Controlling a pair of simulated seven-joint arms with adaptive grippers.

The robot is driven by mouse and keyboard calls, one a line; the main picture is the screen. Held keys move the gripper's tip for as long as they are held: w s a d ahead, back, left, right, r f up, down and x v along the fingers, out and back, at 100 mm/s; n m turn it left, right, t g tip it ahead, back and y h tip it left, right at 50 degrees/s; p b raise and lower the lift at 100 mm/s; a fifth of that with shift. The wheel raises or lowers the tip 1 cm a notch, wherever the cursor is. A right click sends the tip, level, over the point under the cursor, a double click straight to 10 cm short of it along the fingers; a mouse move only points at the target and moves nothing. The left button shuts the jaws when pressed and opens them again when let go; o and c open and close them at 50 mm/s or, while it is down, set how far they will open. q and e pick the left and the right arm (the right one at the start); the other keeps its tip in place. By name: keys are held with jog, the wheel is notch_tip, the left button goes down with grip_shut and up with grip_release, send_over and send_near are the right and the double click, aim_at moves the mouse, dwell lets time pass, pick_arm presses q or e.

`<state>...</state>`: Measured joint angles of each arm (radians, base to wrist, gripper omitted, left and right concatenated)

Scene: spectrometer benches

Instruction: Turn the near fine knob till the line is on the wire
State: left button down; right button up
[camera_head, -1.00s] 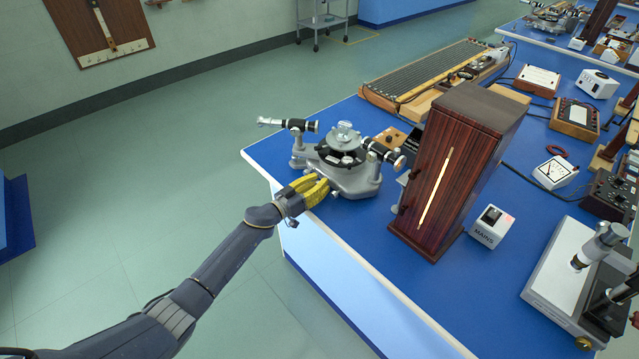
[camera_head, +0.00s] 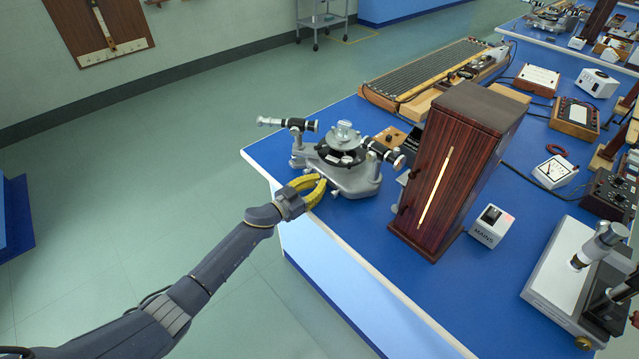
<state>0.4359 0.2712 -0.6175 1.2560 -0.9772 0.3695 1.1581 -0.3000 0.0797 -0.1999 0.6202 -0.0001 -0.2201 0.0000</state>
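The spectrometer (camera_head: 358,182) stands on the near left corner of the blue bench, with a grey base, a dark round table and two black-and-silver tubes. One tube (camera_head: 290,124) points left, the other (camera_head: 385,153) points right towards the wooden cabinet. My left gripper (camera_head: 322,185) has yellow fingers and is at the front left of the base, over the bench edge. Its fingers are bowed apart with a gap between them, and I see nothing held. The near fine knob is too small or hidden to make out. The line and wire do not show. My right gripper is out of view.
A tall dark wooden cabinet (camera_head: 459,170) with a bright slit stands right of the spectrometer. A white mains box (camera_head: 491,227) is beside it. A microscope-like instrument (camera_head: 575,275) is at the lower right. The floor left of the bench is clear.

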pick_arm(q)
jog(key=shift+w+r+m, duration=0.1)
jog(key=shift+r+m, duration=0.2)
jog(key=shift+m, duration=0.6)
jog(key=c, duration=1.8)
grip_release()
jog(key=o, duration=0.5)
jog(key=shift+f, duration=0.15)
jog(key=shift+o, duration=0.2)
jog(key=v, duration=1.2)
